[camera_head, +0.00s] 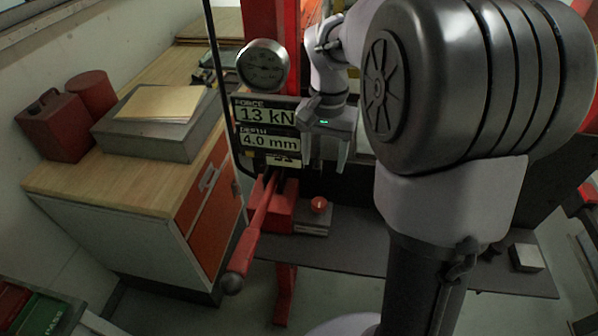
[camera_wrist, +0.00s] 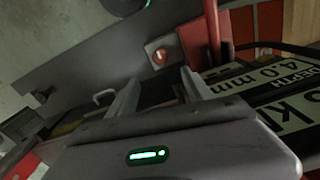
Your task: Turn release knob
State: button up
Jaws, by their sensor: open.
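The release knob (camera_head: 319,205) is a small red round knob on a grey block (camera_head: 312,229) low on the press. In the wrist view the knob (camera_wrist: 160,56) shows a pale mark on its face and lies beyond the fingertips, between their lines. My gripper (camera_head: 325,163) points down above the knob, with a clear gap between them. In the wrist view its two fingers (camera_wrist: 158,80) are apart, with nothing between them.
A display (camera_head: 267,128) reads force 13 kN and depth 4.0 mm, beside my gripper. A round gauge (camera_head: 263,66) is above it. A red lever (camera_head: 255,225) slants down left of the knob. A wooden-topped bench (camera_head: 120,185) stands left.

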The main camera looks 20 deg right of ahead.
aim_at(320, 202)
notch_tip(320, 202, down, 15)
jog(key=b, duration=0.4)
jog(key=shift+c, duration=0.2)
grip_shut()
